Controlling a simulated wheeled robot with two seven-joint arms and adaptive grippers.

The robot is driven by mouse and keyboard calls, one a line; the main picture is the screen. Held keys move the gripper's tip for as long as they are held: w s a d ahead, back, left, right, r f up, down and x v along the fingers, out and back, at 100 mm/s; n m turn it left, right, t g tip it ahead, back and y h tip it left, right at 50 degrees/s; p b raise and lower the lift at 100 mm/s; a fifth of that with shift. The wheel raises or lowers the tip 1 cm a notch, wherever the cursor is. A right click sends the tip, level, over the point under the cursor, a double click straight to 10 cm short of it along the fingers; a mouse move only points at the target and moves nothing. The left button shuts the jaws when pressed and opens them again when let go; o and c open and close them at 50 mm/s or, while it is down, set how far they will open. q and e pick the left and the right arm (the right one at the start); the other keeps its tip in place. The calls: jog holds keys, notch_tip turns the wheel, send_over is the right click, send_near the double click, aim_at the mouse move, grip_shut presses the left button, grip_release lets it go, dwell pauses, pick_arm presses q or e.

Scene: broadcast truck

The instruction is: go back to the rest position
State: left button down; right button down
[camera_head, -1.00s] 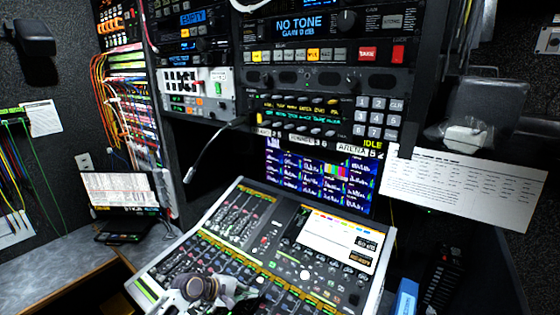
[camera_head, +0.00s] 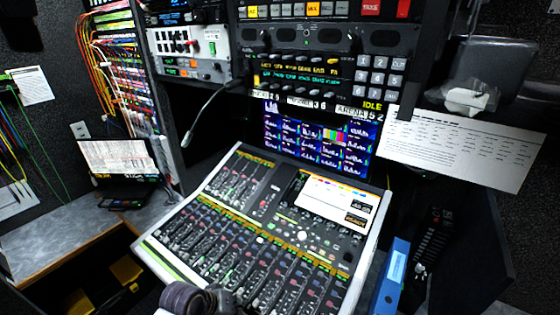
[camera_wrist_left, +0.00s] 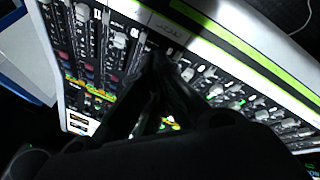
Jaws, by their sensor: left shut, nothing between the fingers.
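My left gripper (camera_wrist_left: 157,64) is shut and empty. In the left wrist view its dark fingers come together in front of the mixing console's fader rows. In the head view only a part of my left arm and gripper shows at the bottom edge, in front of the console's near edge. I cannot tell how far the fingertips are from the console surface. My right gripper is not in the head view.
The mixing console (camera_head: 262,205) fills the middle, with a gooseneck microphone (camera_head: 205,112) above it. A laptop (camera_head: 119,160) stands on the left desk (camera_head: 70,232). A blue binder (camera_head: 391,272) stands at the right, below a paper sheet (camera_head: 462,150).

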pick_arm(q)
jog(key=shift+s+a+r+m+y, duration=1.5)
jog(key=shift+s+a+m+y, duration=0.4)
jog(key=shift+s+a, duration=2.85)
jog(key=s+f+g+b, duration=0.2)
jog(key=s+f, duration=0.1)
jog(key=f, duration=3.2)
jog(key=s+a+f+b, duration=0.1)
jog(key=s+f, duration=1)
jog(key=s+a+f+g+b, duration=0.1)
jog(key=s+a+f, duration=0.1)
jog(key=s+f, duration=0.8)
jog(key=shift+s+a+f, duration=0.3)
jog(key=shift+s+f, duration=0.05)
jog(key=shift+s, duration=0.3)
